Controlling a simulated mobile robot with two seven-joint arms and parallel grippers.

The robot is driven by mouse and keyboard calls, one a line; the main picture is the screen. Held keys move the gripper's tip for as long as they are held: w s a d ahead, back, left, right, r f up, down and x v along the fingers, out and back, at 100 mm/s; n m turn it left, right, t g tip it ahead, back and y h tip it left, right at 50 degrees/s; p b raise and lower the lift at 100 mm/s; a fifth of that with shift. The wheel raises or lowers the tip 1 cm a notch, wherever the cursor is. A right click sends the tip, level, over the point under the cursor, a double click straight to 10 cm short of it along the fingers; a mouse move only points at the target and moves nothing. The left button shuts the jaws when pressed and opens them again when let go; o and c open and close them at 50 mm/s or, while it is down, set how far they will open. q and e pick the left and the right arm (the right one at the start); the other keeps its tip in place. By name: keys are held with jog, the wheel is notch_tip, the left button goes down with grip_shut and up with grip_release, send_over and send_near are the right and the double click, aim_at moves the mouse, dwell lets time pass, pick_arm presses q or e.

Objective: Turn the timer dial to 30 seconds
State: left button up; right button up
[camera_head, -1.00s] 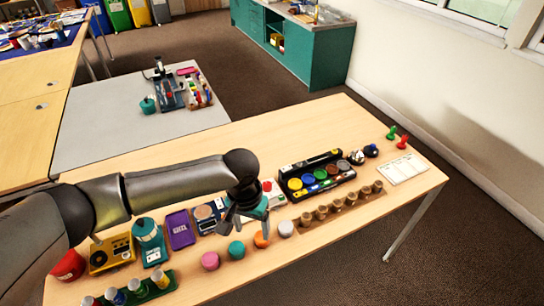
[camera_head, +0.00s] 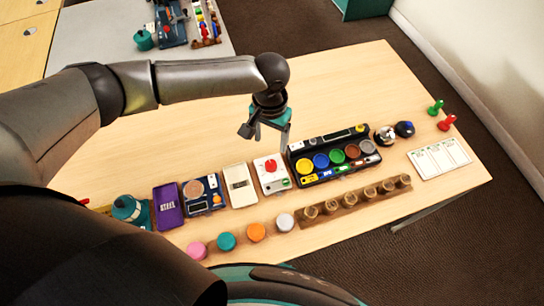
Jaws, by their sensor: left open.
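A white box (camera_head: 284,184) with a round red knob (camera_head: 270,166) on top and a small green part near its front looks like the timer. It stands on the wooden table, between a cream panel and the black tray of paint-coloured discs. The knob's setting is too small to read. My left gripper (camera_head: 268,137) hangs just behind the white box in the picture, pointing down. Its fingers are apart with nothing between them, and it appears clear of the knob. My right gripper is not in view.
The black tray (camera_head: 299,150) of coloured discs stands close on the right. The cream panel (camera_head: 238,186), a blue scale-like device (camera_head: 205,207) and a purple panel (camera_head: 167,204) stand left. Several coloured pucks line the front, including an orange one (camera_head: 256,232). The tabletop behind is clear.

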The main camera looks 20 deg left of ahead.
aim_at(271, 164)
pick_arm(q)
notch_tip(271, 164, down, 13)
jog(key=b, duration=0.3)
jog(key=shift+w+r, duration=0.1)
jog(key=shift+r, duration=0.05)
grip_shut()
dwell(0.4)
